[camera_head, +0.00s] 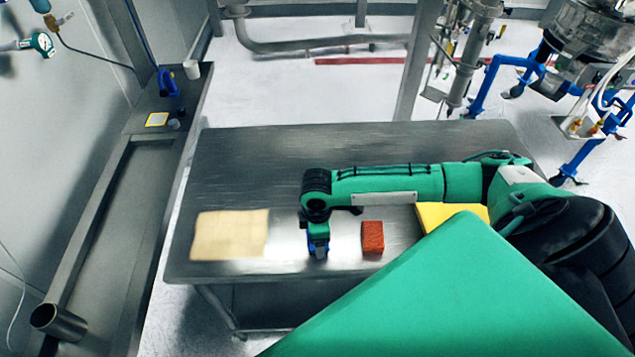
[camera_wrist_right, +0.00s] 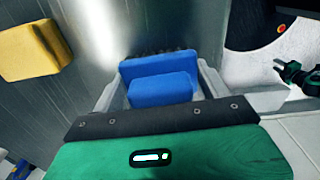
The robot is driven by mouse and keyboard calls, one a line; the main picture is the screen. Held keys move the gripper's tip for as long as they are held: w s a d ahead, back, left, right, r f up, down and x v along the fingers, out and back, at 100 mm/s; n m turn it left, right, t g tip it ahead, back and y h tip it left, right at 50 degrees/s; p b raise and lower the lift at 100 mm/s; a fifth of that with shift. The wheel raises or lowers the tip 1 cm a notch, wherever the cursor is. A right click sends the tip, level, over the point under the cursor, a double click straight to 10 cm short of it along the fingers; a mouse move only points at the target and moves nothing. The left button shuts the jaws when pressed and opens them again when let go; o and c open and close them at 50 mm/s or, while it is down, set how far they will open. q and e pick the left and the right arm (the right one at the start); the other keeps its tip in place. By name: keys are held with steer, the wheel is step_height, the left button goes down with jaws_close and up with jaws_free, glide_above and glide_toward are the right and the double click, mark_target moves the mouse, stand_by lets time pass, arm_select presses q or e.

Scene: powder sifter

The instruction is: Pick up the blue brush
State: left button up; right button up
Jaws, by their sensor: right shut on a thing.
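The blue brush (camera_wrist_right: 160,85) is between the two fingers of my right gripper (camera_wrist_right: 158,92) in the right wrist view, with dark bristles at its far edge. The fingers are shut on its sides. In the head view my right gripper (camera_head: 318,250) points down near the front edge of the metal table, with blue of the brush (camera_head: 318,240) showing at its tip. I cannot tell whether the brush touches the table. A small dark gripper, seemingly my left one (camera_wrist_right: 292,74), shows at the right edge of the wrist view; its jaws are too small to read.
On the metal table (camera_head: 260,150), a beige cloth-like sheet (camera_head: 230,235) lies left of my right gripper and a red-orange block (camera_head: 372,238) lies close to its right. A yellow piece (camera_head: 450,214) is partly hidden by my arm. The table's back is clear.

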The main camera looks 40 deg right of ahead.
step_height(320, 180, up, 19)
steer(key=b, duration=0.3)
steer(key=shift+f, duration=0.1)
steer(key=shift+o, duration=1.2)
steer(key=shift+w, duration=0.1)
steer(key=shift+c, duration=0.4)
